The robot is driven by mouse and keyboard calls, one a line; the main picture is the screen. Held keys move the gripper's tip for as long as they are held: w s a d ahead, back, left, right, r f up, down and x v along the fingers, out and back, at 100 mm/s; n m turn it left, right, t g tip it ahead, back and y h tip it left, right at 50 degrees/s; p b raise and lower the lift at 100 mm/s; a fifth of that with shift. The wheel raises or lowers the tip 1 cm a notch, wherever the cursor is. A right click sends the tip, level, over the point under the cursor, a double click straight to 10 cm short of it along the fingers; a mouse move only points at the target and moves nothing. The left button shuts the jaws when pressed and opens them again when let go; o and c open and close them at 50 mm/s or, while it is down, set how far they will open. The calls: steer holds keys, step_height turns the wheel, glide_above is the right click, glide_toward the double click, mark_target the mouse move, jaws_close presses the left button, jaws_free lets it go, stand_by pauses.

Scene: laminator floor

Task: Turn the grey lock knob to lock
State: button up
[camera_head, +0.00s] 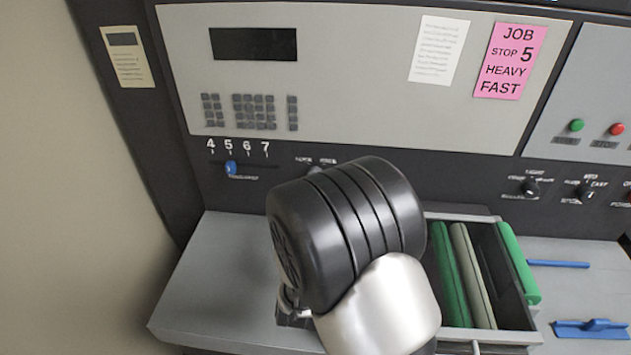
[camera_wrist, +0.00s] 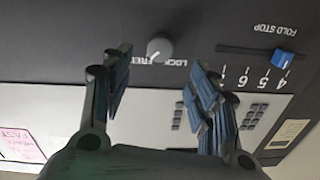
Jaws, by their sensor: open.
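The grey lock knob (camera_wrist: 160,48) shows in the wrist view on the dark panel strip, which appears upside down. LOCK and FREE labels sit beside it, and its white pointer mark appears turned toward the FREE side. My gripper (camera_wrist: 158,82) is open, with one finger on each side of the knob's line in the picture; I see no contact with the knob.
The blue fold stop slider (camera_wrist: 284,58) is on its slot beside the knob; it also shows in the head view (camera_head: 231,168). A pink job card (camera_head: 510,60) hangs above. A tray (camera_head: 487,337) with green and grey rollers stands right of my arm.

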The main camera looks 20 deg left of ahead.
steer(key=b+x, duration=0.1)
steer(key=x, duration=0.8)
steer(key=shift+d, duration=0.1)
steer(key=shift+c, duration=0.5)
steer(key=shift+f, duration=0.1)
steer(key=c, duration=1)
